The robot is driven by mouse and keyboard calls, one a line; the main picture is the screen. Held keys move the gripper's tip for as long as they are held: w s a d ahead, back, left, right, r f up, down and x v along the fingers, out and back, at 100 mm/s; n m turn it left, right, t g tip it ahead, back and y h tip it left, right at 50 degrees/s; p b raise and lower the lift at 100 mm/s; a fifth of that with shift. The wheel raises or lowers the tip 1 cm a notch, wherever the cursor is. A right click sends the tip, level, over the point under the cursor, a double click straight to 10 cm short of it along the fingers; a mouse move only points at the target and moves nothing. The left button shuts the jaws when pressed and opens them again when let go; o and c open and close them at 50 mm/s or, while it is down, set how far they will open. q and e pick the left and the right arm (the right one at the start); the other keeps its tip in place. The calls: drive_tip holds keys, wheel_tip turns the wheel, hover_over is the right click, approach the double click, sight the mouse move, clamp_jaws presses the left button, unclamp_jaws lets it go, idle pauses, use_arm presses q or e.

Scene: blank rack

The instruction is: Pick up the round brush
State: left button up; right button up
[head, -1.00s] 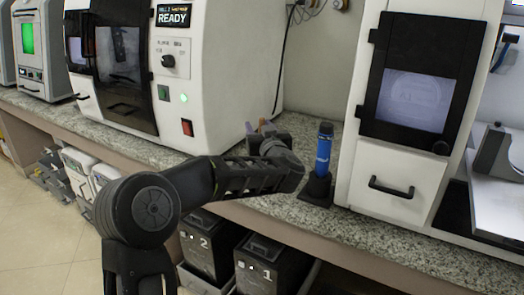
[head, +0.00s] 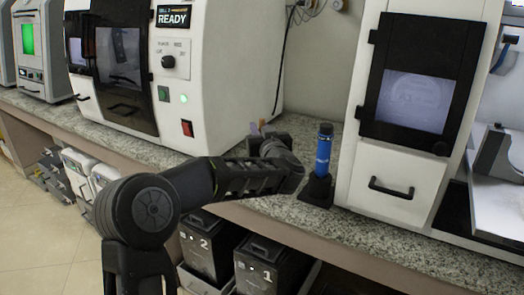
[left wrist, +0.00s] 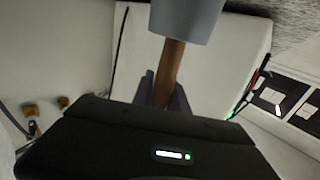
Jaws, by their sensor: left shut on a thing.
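The round brush shows in the left wrist view as a brown wooden handle (left wrist: 169,68) with a wide grey cylindrical part (left wrist: 186,20) at the top edge of the picture. My left gripper (left wrist: 164,88) is shut on the brown handle, one finger on each side. In the head view my left gripper (head: 262,127) is mostly hidden behind its own wrist, above the counter near the large white machine. The brush is hardly visible there. My right gripper is in neither view.
A blue cylinder with a dark top (head: 323,152) stands in a black holder (head: 317,190) just right of my left wrist. White machines (head: 225,70) and (head: 378,170) flank the granite counter (head: 285,207). Black bins (head: 258,267) stand below.

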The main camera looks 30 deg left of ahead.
use_arm(q)
drive_tip(key=shift+r, duration=0.15)
clamp_jaws()
